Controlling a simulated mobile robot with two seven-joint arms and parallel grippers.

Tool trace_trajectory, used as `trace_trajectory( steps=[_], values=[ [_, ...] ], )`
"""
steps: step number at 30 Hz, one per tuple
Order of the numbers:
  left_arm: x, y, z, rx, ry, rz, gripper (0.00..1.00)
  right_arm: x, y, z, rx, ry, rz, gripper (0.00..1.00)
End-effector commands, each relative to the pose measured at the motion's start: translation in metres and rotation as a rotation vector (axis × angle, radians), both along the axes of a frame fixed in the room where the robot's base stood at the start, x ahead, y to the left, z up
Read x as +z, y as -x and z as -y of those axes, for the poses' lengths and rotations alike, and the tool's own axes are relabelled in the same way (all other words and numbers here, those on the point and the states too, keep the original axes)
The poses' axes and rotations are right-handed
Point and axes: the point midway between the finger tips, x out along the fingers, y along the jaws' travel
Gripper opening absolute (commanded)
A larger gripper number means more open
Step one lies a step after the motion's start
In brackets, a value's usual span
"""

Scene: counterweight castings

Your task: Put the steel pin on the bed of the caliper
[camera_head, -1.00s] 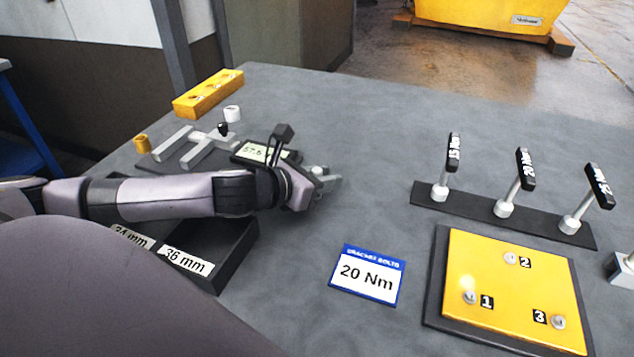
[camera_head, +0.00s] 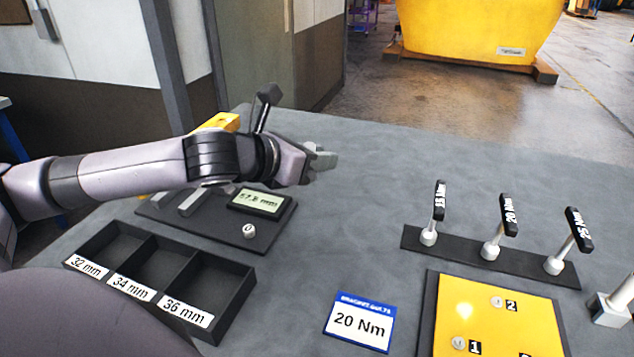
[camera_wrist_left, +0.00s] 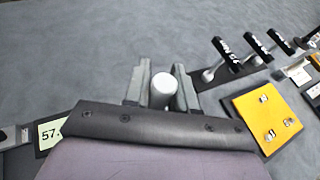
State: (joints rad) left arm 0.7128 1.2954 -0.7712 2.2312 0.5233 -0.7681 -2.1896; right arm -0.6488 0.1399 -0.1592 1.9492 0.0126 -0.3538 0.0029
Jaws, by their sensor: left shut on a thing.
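My left gripper (camera_head: 322,160) is raised over the bench to the right of the caliper (camera_head: 272,228). In the left wrist view, the gripper (camera_wrist_left: 161,90) is shut on a pale grey cylinder, which looks like the steel pin (camera_wrist_left: 161,88), seen end-on between the fingers. The caliper's display (camera_head: 258,203) reads about 57.6 mm, and part of it shows in the left wrist view (camera_wrist_left: 50,133). My left arm hides the far part of the caliper, and one grey jaw (camera_head: 193,201) shows below the arm. My right gripper is not in view.
A black tray (camera_head: 236,310) marked 32, 34 and 36 mm stands in front of the caliper, its visible compartments empty. A yellow block (camera_head: 218,122) is partly behind my arm. Wrenches on a rack (camera_head: 520,267) and a yellow plate (camera_head: 530,325) stand right.

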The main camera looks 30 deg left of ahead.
Motion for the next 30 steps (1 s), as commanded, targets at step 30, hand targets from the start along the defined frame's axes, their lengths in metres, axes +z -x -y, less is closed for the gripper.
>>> trace_trajectory(
  steps=[30],
  values=[
    [-0.047,0.021,0.058,0.005,0.01,-0.009,0.0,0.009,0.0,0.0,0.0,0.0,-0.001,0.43]
  ],
)
